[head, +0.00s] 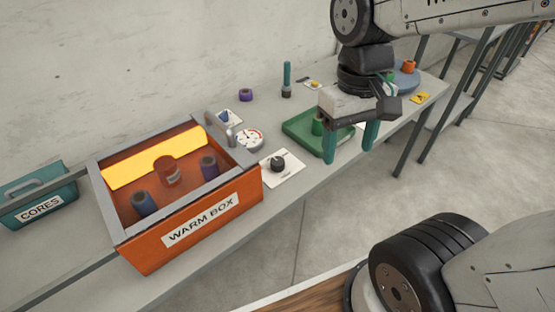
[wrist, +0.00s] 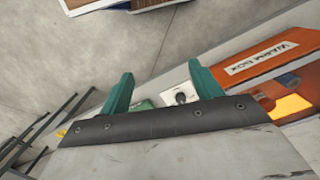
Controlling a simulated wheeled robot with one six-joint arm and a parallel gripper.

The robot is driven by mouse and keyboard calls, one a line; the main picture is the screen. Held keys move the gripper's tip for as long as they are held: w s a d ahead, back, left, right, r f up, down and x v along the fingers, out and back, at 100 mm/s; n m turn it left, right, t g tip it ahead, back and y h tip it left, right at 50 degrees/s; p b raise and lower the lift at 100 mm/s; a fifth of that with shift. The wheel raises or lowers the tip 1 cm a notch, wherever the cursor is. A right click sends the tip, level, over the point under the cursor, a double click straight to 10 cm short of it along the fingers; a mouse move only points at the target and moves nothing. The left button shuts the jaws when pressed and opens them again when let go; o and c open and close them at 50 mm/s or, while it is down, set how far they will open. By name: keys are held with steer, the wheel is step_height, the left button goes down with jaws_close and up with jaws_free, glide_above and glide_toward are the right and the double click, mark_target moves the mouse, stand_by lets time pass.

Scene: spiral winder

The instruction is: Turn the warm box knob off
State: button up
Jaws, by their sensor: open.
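The orange warm box (head: 190,225) stands on the bench in the head view, with a glowing yellow panel inside. Its black knob (head: 278,163) sits on a white plate (head: 283,178) just right of the box. The knob also shows in the wrist view (wrist: 181,97), close to the right finger; its exact setting is too small to tell. My gripper (head: 350,147) has teal fingers, is open and empty, and hangs over the green tray, to the right of the knob and apart from it. The fingers also show in the wrist view (wrist: 158,90).
The green tray (head: 305,143) with a green roll is under my gripper. A purple roll (head: 246,95) and a teal upright tool (head: 287,78) stand behind. The teal cores bin (head: 40,200) is left of the box.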

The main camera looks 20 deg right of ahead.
steer(key=w+f+m+g, duration=0.1)
steer(key=w+f, duration=0.6)
steer(key=w, duration=0.3)
steer(key=m+t, duration=0.2)
steer(key=m, duration=0.2)
glide_above(278, 160)
step_height(278, 160, down, 14)
steer(key=shift+s+r, duration=0.1)
steer(key=shift+m, duration=0.3)
step_height(278, 160, down, 8)
steer(key=shift+r, duration=0.1)
steer(key=c, duration=1)
